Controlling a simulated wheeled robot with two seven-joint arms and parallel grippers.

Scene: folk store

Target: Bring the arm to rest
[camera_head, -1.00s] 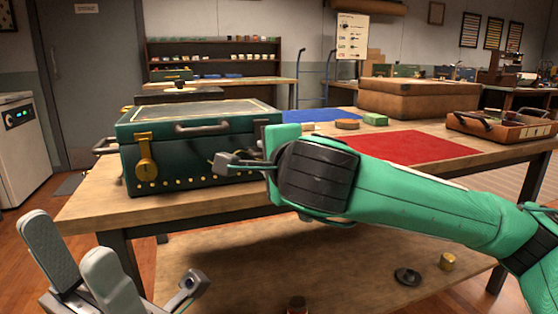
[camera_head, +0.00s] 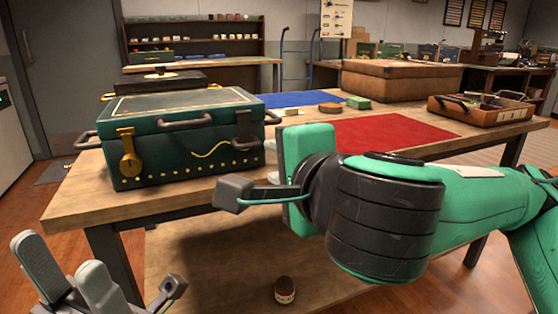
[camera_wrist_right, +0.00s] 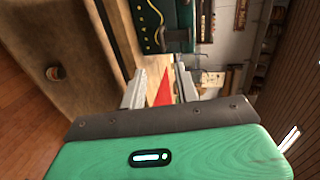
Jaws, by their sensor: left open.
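My right arm comes in from the right in the head view, green with a dark ringed joint, in front of the table's near edge. The fingers of its gripper are mostly hidden there behind the green wrist plate. In the right wrist view my right gripper (camera_wrist_right: 160,80) has its two grey fingers apart, with table top and red showing between them and nothing held. My left gripper (camera_head: 68,272) is at the lower left of the head view, fingers apart and empty, below table height and left of the table.
A green chest (camera_head: 185,145) with a brass latch stands on the wooden table (camera_head: 75,205), left of my right gripper. A red mat (camera_head: 385,132), a blue mat (camera_head: 300,99), a brown case (camera_head: 400,80) and an open tray (camera_head: 480,108) lie further right. A small jar (camera_head: 285,290) is below.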

